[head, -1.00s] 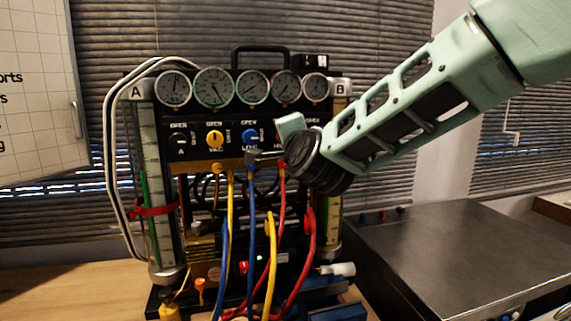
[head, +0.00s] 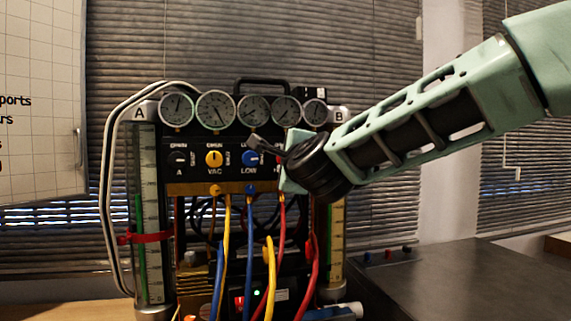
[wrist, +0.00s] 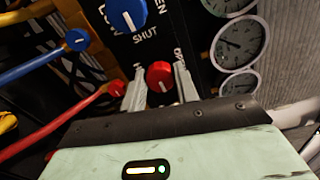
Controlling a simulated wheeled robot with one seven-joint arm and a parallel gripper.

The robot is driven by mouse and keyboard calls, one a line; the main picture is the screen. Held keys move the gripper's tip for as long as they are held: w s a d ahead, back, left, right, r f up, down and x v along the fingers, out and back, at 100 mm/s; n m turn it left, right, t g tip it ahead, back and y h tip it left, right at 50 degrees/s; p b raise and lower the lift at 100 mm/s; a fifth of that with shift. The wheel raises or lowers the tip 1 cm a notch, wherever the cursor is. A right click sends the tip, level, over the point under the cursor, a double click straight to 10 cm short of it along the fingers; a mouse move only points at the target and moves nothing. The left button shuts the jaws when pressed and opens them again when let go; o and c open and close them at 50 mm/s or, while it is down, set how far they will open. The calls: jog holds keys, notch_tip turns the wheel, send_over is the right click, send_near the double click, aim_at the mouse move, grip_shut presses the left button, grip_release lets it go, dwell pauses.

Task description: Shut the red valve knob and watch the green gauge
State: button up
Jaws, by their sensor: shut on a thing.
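The red valve knob (wrist: 159,76) sits on the black panel in the wrist view, with a white pointer line on its face. My gripper (wrist: 160,71) has one finger on each side of it and is shut on it. In the head view my gripper (head: 266,148) is at the panel's right part and hides the red knob. Several round white dials stand in a row above the panel, one of them a gauge (head: 216,110) second from left. I cannot tell for sure which dial is the green one.
A blue knob (head: 251,158) and a yellow knob (head: 214,158) are left of my gripper. Yellow, blue and red hoses (head: 282,222) hang below the panel. A dark worktop (head: 450,272) lies at right.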

jog(key=o, duration=1)
jog(key=shift+c, duration=0.2)
jog(key=b+v, duration=0.2)
jog(key=v, duration=1.5)
jog(key=shift+s, duration=0.2)
